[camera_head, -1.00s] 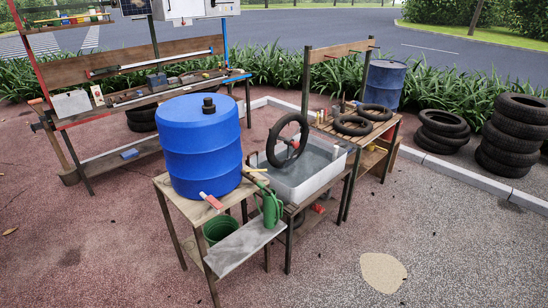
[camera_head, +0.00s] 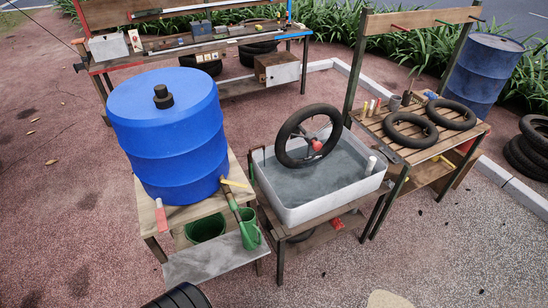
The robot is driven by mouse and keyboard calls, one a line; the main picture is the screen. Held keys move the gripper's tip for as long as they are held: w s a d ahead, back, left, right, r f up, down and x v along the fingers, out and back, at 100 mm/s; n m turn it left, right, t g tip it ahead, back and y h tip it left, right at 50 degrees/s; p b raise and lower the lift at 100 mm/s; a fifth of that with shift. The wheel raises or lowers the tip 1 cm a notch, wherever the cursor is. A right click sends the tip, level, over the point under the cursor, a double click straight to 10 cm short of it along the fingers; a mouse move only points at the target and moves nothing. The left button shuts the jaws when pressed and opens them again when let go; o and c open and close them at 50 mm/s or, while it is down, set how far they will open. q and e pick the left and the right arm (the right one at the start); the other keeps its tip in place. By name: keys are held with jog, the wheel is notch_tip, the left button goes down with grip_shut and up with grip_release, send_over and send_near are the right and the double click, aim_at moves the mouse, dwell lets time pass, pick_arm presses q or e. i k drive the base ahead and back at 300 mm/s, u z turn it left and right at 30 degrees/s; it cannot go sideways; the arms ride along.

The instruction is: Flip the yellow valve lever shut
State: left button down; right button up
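The yellow valve lever (camera_head: 234,183) is a small bar low on the right side of the big blue barrel (camera_head: 168,130). It points out to the right, slightly tilted down. The barrel stands upright on a wooden stand (camera_head: 185,213). The tap body under the lever is too small to make out. Neither of my grippers is in view.
A white water tub (camera_head: 300,213) with a black tyre (camera_head: 309,136) stands right of the barrel. A green bucket (camera_head: 205,229) is under the stand. A slatted bench (camera_head: 440,141) with tyres is at right. A dark ribbed shape at the bottom edge is unclear. Paving in front is mostly free.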

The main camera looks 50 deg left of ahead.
aim_at(224, 183)
jog(key=i, duration=2.15)
jog(key=u, duration=3.2)
jog(key=i, duration=0.5)
jog(key=z, duration=0.05)
